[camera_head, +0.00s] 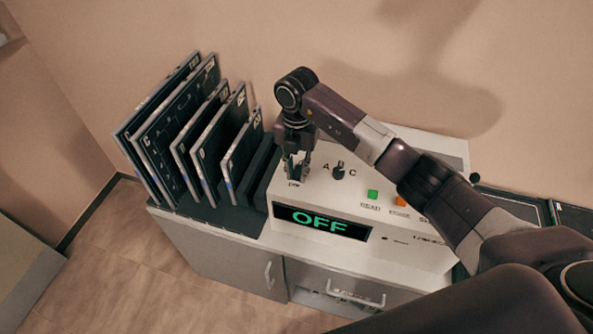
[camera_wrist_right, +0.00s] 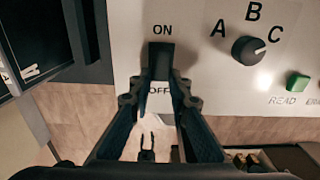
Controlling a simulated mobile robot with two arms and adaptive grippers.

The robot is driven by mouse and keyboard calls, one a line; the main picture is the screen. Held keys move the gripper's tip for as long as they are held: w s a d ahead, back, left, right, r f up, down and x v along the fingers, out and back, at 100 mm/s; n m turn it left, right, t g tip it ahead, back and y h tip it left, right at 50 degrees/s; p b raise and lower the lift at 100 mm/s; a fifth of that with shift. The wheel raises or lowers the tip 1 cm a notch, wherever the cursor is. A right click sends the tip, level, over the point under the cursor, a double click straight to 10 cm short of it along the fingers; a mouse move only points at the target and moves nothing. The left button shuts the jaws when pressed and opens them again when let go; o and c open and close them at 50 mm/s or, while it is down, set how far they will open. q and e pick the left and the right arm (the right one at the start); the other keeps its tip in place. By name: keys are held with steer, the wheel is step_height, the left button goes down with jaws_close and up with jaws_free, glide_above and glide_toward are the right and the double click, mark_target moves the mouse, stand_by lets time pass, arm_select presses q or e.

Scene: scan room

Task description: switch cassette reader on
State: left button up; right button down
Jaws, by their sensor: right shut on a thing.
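The cassette reader (camera_head: 405,258) is a white console on a cabinet; its black display (camera_head: 320,222) reads OFF in green. The black power switch (camera_wrist_right: 160,52) sits between the labels ON, above, and OFF, below, in the right wrist view. My right gripper (camera_head: 297,172) is down over the left part of the reader's top panel. In the wrist view its fingers (camera_wrist_right: 160,84) are shut on the switch and partly cover it and the OFF label. A small dark two-pronged shape low in the wrist view looks like my left gripper (camera_wrist_right: 147,148), prongs apart and empty, away from the reader.
A black selector knob (camera_wrist_right: 248,50) with A, B, C and a green READ button (camera_wrist_right: 297,82) are right of the switch. An orange button (camera_head: 400,201) is beyond. Upright dark cassettes (camera_head: 160,145) stand close on the left. The wall is close behind.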

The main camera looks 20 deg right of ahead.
steer(key=shift+w+d+g+y+b, duration=0.25)
steer(key=shift+g+y+b, duration=0.35)
steer(key=shift+g+b, duration=0.5)
steer(key=b, duration=0.2)
steer(key=shift+w+g+y+b, duration=0.2)
steer(key=shift+g+y+b, duration=0.1)
steer(key=shift+g+b, duration=0.1)
steer(key=shift+d+r+b, duration=0.1)
steer(key=shift+r+b, duration=0.15)
steer(key=shift+b, duration=0.3)
steer(key=shift+g+y, duration=0.3)
steer(key=shift+r, duration=0.1)
steer(key=c, duration=1.8)
jaws_free()
steer(key=v, duration=0.7)
steer(key=shift+r, duration=0.25)
